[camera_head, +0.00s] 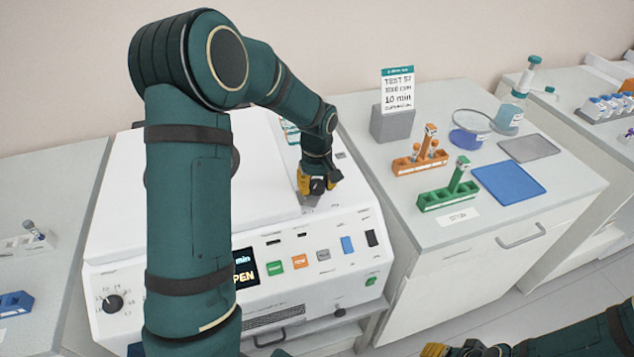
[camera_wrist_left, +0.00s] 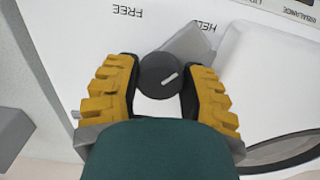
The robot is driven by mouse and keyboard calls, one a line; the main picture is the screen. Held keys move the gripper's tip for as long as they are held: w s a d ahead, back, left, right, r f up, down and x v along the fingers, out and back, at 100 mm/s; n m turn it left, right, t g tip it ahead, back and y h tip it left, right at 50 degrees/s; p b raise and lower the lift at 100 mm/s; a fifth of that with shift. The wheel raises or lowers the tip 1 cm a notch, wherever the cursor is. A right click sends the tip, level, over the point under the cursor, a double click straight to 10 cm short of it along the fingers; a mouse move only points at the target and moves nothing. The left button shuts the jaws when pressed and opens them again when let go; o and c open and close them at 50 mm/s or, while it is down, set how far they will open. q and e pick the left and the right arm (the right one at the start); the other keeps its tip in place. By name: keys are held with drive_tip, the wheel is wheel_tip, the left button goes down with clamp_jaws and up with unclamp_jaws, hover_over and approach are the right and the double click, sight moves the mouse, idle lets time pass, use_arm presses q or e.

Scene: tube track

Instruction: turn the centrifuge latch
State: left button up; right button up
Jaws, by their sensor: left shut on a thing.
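The white centrifuge (camera_head: 305,225) stands on the left bench. My left gripper (camera_head: 318,184) reaches down onto its top right part. In the left wrist view the left gripper (camera_wrist_left: 160,92) has its yellow-padded fingers shut on the latch, a round dark knob (camera_wrist_left: 156,72) with a white mark. A grey plate (camera_wrist_left: 192,44) extends from the knob between the upside-down words FREE and HELD, closer to HELD; its end also shows below the gripper in the head view (camera_head: 311,203). My right gripper (camera_head: 465,350) is only partly in view at the bottom edge; its fingertips cannot be made out.
The centrifuge's front has coloured buttons (camera_head: 299,261) and a display (camera_head: 246,268) partly hidden by my left arm. On the bench to the right are an orange rack (camera_head: 407,166), a green rack (camera_head: 434,200), a blue mat (camera_head: 508,184) and a grey sign block (camera_head: 393,124).

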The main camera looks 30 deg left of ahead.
sight(316, 184)
use_arm(q)
drive_tip(key=m+p, duration=0.1)
drive_tip(key=m, duration=0.4)
drive_tip(key=shift+s+m, duration=0.1)
drive_tip(key=shift+m, duration=0.2)
drive_tip(key=m, duration=0.4)
drive_tip(key=shift+m+p, duration=0.3)
drive_tip(key=shift+m, duration=0.1)
drive_tip(key=o, duration=0.9)
drive_tip(key=shift+r, duration=0.1)
wheel_tip(316, 184, up, 12)
drive_tip(key=shift+f, duration=0.1)
